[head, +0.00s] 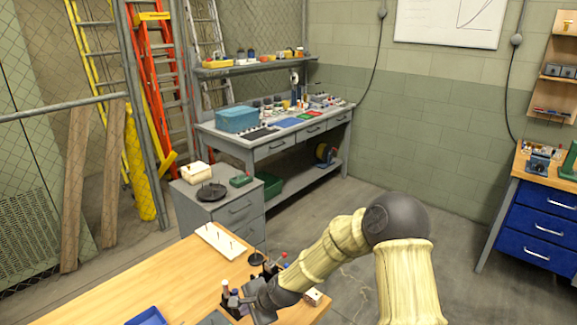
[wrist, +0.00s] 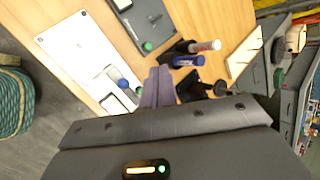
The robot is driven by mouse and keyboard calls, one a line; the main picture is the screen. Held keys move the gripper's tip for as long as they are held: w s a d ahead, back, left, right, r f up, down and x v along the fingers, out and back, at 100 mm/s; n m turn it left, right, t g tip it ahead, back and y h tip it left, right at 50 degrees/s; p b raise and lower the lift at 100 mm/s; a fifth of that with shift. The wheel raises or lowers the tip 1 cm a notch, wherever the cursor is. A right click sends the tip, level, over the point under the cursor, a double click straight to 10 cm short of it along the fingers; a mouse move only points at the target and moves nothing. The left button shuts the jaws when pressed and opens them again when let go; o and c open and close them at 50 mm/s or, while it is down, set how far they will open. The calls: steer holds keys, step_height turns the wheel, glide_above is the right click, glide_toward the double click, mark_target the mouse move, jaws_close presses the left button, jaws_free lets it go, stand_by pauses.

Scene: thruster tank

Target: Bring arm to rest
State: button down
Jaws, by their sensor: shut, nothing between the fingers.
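My gripper (head: 246,299) is at the lower middle of the head view, low over the light wooden table near its right end. My arm, in a cream ribbed sleeve with a dark round elbow, reaches to it from the lower right. In the wrist view my gripper (wrist: 157,74) has its two grey-purple fingers together, with nothing between them. A blue-capped bottle (wrist: 188,61) and a white-and-red-capped one (wrist: 205,46) are close beside the fingertips. The head view does not show the fingertips clearly.
The wooden table (head: 180,275) carries a white pegged board (head: 217,241), a blue tray (head: 148,317) and a dark round stand (head: 257,258). A grey cabinet (head: 222,205) stands behind it. Blue drawers (head: 540,230) are at the right. The floor between is clear.

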steer(key=s+d+r+n+h+p, duration=0.1)
steer(key=s+d+r+n+h, duration=0.1)
steer(key=s+d+r, duration=0.3)
steer(key=s+d+r+n+g+h+p, duration=0.1)
steer(key=s+d+r+n, duration=0.4)
steer(key=d, duration=0.8)
steer(key=s+d+r+n+h+p, duration=0.1)
steer(key=s+d+r+n+h, duration=0.2)
steer(key=s+d, duration=0.4)
step_height(320, 180, up, 3)
steer(key=shift+s+d+f+n+h, duration=0.15)
steer(key=shift+s+d+n+h, duration=0.35)
steer(key=shift+d, duration=0.75)
steer(key=shift+w, duration=0.1)
